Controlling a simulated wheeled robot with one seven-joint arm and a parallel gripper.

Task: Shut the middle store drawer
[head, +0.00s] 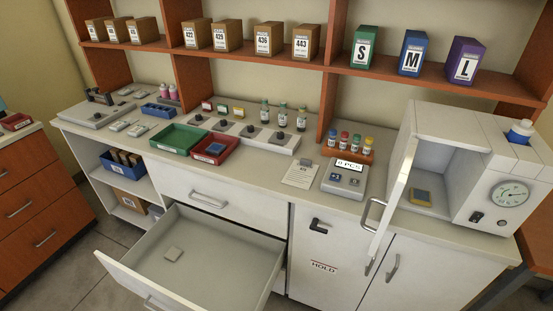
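A white store drawer (130,277) stands pulled far out of the bench, below a shut drawer (222,197). It is the drawer that I take for the middle one. Its pull handle (160,302) is at the bottom edge of the head view, partly cut off. What is under the open drawer is mostly hidden. My gripper is not in view.
To the right is a cupboard door marked HOLD (323,267). The incubator (462,165) on the bench has its door (396,192) open, jutting over the front edge. Open shelves (125,185) are left of the drawers. Grey floor (70,270) shows at left.

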